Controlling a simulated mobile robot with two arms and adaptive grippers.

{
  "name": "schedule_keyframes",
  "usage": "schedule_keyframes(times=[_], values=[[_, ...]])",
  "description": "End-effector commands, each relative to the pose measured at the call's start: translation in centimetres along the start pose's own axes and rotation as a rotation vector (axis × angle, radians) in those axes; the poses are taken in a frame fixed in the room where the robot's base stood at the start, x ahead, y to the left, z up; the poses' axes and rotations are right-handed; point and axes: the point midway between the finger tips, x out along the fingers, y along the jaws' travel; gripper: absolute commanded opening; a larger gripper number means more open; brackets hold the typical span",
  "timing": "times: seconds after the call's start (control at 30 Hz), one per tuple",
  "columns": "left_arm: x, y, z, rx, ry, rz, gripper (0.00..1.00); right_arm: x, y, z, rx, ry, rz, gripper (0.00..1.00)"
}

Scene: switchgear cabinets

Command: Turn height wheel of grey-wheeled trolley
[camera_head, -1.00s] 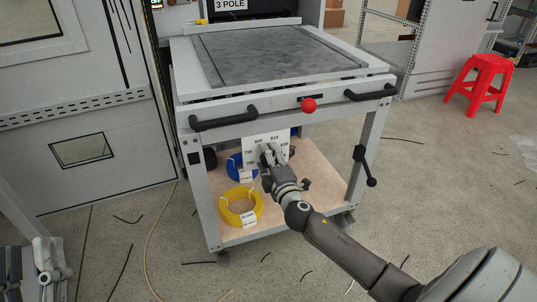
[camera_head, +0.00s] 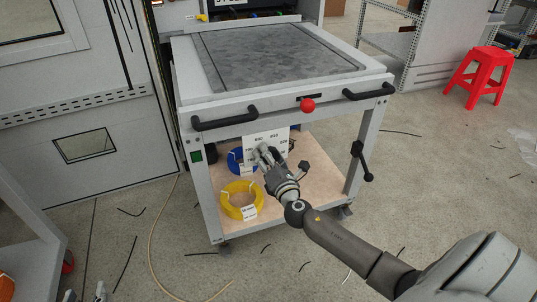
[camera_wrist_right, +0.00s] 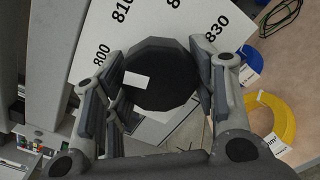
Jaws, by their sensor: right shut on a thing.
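The trolley (camera_head: 250,118) stands ahead, with a grey top and black front handles. Under its front edge hangs a white scale plate (camera_head: 277,136), whose numbers, such as 800 and 830, show in the right wrist view (camera_wrist_right: 125,35). The height wheel (camera_wrist_right: 165,72) is a dark many-sided knob in front of this plate. My right gripper (camera_wrist_right: 158,82) has its fingers on either side of the wheel and is shut on it. In the head view my right gripper (camera_head: 268,157) hides the wheel. Only the tips of my left gripper (camera_head: 86,296) show at the bottom left edge.
A yellow coil (camera_head: 232,206) and a blue coil (camera_head: 236,167) lie on the trolley's lower shelf. A red knob (camera_head: 307,105) sits on the front edge. A black crank (camera_head: 362,160) is on the right leg. A red stool (camera_head: 474,78) stands right.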

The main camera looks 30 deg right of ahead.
Motion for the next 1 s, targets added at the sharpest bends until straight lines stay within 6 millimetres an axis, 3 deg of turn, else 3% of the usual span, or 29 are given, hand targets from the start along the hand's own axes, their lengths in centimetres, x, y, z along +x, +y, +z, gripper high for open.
schedule_keyframes(times=[0.33, 0.9, 0.93, 1.0], values=[[-0.8, -0.4, 3.0, 0.000, -0.158, -0.009, 0.40, -0.1, -0.1, -0.2, -0.147, 0.004, 0.000, 0.29], [-1.0, -0.5, 3.6, -0.001, -0.188, -0.011, 0.40, -0.1, -0.1, -0.2, -0.175, 0.005, 0.000, 0.29], [-1.0, -0.5, 3.6, -0.001, -0.188, -0.011, 0.40, -0.1, -0.1, -0.3, -0.175, 0.005, 0.000, 0.56], [-1.0, -0.5, 3.6, -0.001, -0.188, -0.011, 0.40, -0.1, -0.1, -0.2, -0.174, 0.005, 0.000, 0.65]])
